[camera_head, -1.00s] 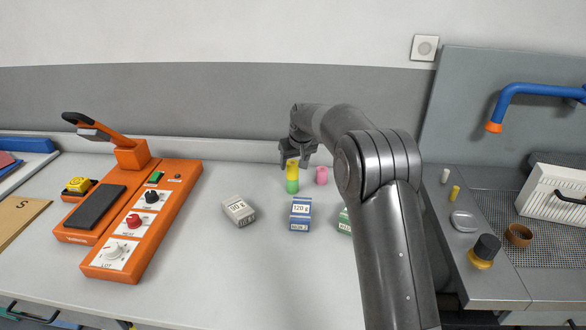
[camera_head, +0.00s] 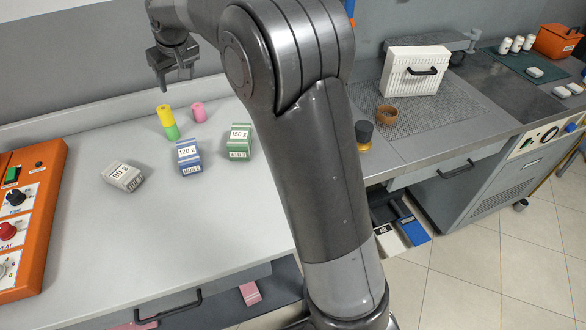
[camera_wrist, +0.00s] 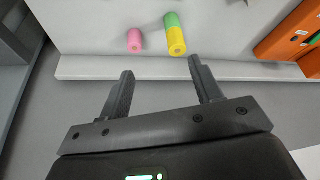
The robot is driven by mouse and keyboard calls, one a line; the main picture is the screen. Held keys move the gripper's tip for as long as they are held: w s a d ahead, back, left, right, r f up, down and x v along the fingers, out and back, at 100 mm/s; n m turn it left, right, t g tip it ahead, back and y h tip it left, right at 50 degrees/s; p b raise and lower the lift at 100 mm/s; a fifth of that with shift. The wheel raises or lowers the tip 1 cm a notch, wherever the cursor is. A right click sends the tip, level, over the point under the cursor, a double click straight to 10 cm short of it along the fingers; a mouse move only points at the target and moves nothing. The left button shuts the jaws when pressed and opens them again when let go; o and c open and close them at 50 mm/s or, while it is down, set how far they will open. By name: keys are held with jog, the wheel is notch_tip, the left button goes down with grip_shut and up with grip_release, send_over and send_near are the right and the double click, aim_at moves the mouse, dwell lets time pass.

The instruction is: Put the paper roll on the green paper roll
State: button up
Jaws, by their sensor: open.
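A yellow paper roll (camera_head: 164,113) stands on top of the green paper roll (camera_head: 171,132) on the white table, near the back wall. The two form one column. In the wrist view the yellow roll (camera_wrist: 176,42) and the green roll (camera_wrist: 171,19) show in line, end to end. A pink roll (camera_head: 198,111) stands just right of them, apart. My gripper (camera_head: 174,86) is open and empty, raised above and behind the stack, clear of it. In the wrist view its fingers (camera_wrist: 163,85) are spread with nothing between them.
Grey 90 g (camera_head: 122,176), blue 120 g (camera_head: 189,156) and green 150 g (camera_head: 239,142) boxes stand in front of the rolls. An orange machine (camera_head: 28,215) is at the left. A metal counter (camera_head: 420,135) is at the right. The front table area is clear.

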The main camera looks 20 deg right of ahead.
jog(key=s+d+r+m, duration=0.1)
jog(key=s+d+r, duration=0.25)
jog(key=s, duration=0.25)
jog(key=s+d+r, duration=0.2)
jog(key=s+d, duration=0.2)
jog(key=s, duration=0.2)
jog(key=s+d+f+m, duration=0.1)
jog(key=s+d+f, duration=0.1)
jog(key=s, duration=0.7)
jog(key=s+d+f+m+t+h, duration=0.1)
jog(key=s+d, duration=0.3)
jog(key=s, duration=0.6)
jog(key=s+d+f+m, duration=0.1)
jog(key=s+d+f, duration=0.2)
jog(key=s, duration=0.6)
jog(key=shift+s+d+f+m+h, duration=0.15)
jog(key=shift+s+m+h, duration=0.05)
jog(key=shift+m+h, duration=0.1)
